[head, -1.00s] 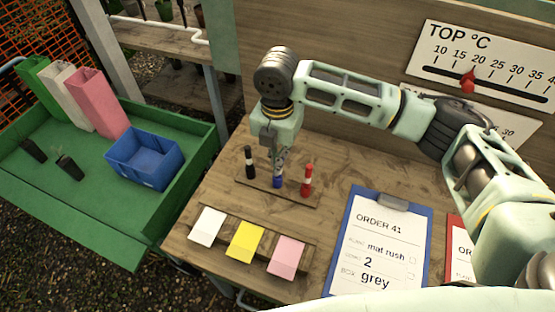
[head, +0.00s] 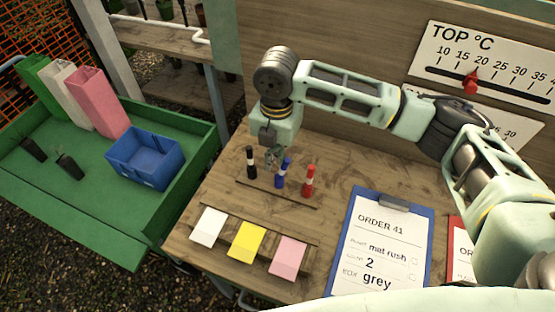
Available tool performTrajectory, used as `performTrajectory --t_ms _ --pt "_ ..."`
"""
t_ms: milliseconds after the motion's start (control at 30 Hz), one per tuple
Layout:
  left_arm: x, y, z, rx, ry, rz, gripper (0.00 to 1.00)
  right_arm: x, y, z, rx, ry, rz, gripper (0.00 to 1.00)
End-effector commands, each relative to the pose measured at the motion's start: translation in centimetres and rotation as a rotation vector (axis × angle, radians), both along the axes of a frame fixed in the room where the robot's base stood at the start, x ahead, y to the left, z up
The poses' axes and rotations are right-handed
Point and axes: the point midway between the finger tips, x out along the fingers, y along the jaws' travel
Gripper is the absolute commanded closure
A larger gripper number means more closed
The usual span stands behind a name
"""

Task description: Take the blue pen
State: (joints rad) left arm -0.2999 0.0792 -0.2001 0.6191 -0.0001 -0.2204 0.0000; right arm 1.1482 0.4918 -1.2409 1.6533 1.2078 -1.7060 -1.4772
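The blue pen (head: 284,173) stands between the black pen (head: 250,162) and the red pen (head: 309,181) at the narrow rack strip (head: 264,190) on the table. The blue pen leans a little to the right and shows a white band. My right gripper (head: 275,163) is just left of the blue pen's upper part, pointing down. Its fingers are small and overlap the pen's edge, so I cannot tell whether they touch or hold it. My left gripper is not in view.
White, yellow (head: 246,242) and pink cards lie in front of the pens. A blue clipboard (head: 345,235) with an order sheet lies to the right. A green tray (head: 180,212) with a blue box (head: 146,160) stands left. The wooden board rises behind.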

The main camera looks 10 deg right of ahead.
Motion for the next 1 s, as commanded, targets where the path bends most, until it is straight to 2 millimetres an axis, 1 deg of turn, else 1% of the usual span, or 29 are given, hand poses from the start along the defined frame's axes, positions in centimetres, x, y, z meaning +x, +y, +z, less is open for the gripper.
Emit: performTrajectory --t_ms 33,733,1000 --pt "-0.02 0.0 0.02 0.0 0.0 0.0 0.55 -0.17 -0.52 -0.13 -0.013 0.009 -0.004 1.0" --pt "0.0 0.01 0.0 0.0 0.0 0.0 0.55 -0.22 -0.58 -0.32 -0.014 0.011 -0.005 1.0" --pt "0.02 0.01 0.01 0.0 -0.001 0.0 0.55 -0.13 -0.38 -0.18 -0.01 0.007 -0.003 0.77"
